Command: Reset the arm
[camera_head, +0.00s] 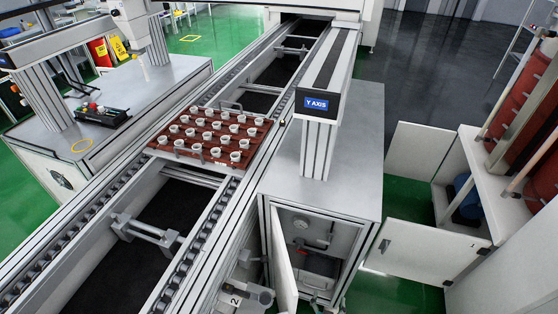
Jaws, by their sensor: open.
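A grey beam labelled "Y AXIS" (317,104) stands on a cabinet (355,150) right of the conveyor. The cabinet's front door is open. An open white cupboard door (425,247) stands at the right. Green floor (345,292) shows between them.

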